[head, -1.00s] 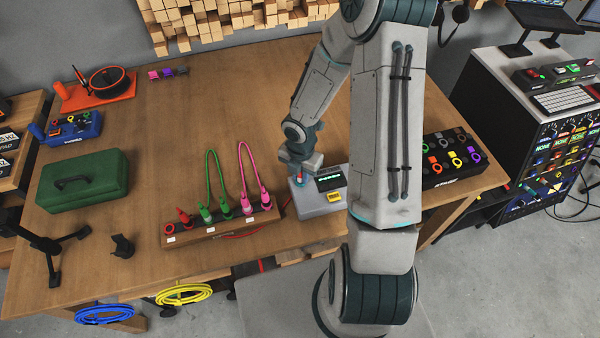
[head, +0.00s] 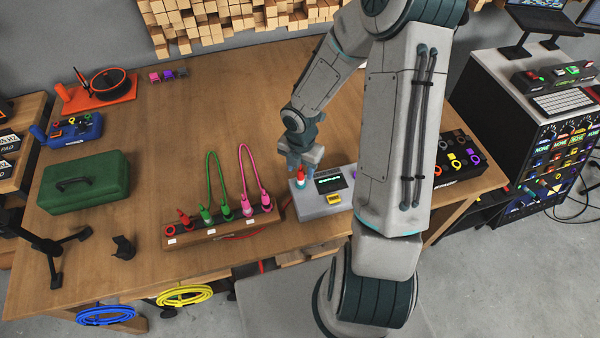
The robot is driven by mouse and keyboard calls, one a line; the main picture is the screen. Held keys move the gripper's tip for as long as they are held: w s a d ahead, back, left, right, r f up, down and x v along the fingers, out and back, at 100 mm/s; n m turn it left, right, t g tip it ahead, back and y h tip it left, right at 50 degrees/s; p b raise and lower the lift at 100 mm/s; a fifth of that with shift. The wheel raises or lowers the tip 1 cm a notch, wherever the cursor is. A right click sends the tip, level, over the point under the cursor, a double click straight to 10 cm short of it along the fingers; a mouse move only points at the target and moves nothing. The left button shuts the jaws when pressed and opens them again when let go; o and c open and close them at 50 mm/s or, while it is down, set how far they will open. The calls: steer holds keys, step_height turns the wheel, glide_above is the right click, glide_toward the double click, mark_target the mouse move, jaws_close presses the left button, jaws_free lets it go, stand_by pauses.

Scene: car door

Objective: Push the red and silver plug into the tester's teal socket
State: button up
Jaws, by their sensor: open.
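The tester (head: 322,207) is a grey box on the workbench with a dark screen showing green text and a yellow part at its front. The red and silver plug (head: 300,174) stands upright at the tester's left side, over the teal socket (head: 301,185). It looks seated there, but its depth is too small to tell. My gripper (head: 299,166) is open, just above and around the top of the plug. Its fingers partly hide the plug, and I cannot tell whether they touch it.
A wooden rack (head: 222,228) left of the tester holds red, green and pink plugs with looped cables. A green toolbox (head: 85,183) sits farther left. A black box with coloured rings (head: 455,160) lies at the right. The bench behind the tester is clear.

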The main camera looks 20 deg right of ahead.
step_height(320, 180, up, 9)
steer(key=p, duration=0.1)
steer(key=shift+p, duration=0.3)
stand_by(0.5)
